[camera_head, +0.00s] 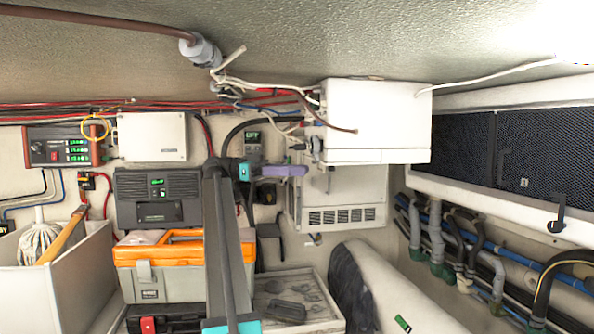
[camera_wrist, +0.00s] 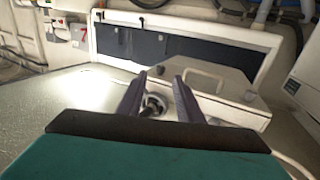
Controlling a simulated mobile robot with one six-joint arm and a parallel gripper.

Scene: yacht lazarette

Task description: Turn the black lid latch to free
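A small black latch (camera_head: 557,215) sits at the lower right of the white frame around the dark mesh panel (camera_head: 470,145) in the head view. Its narrow arm points up from a rounder base. In the wrist view, the panel (camera_wrist: 190,50) looks upside down, and a small dark fitting at its upper left (camera_wrist: 98,15) seems to be the same latch. My gripper (camera_head: 285,170) has purple-grey fingers and is well left of the latch, in front of the white boxes. In the wrist view my gripper (camera_wrist: 159,78) is open and empty, its fingers apart.
A white box (camera_head: 376,115) with cables hangs between my gripper and the panel. Grey hoses (camera_head: 437,235) run below the panel. A white padded cylinder (camera_head: 385,290) stands low. An orange-topped toolbox (camera_head: 160,265) and a white bin (camera_head: 65,275) are at left.

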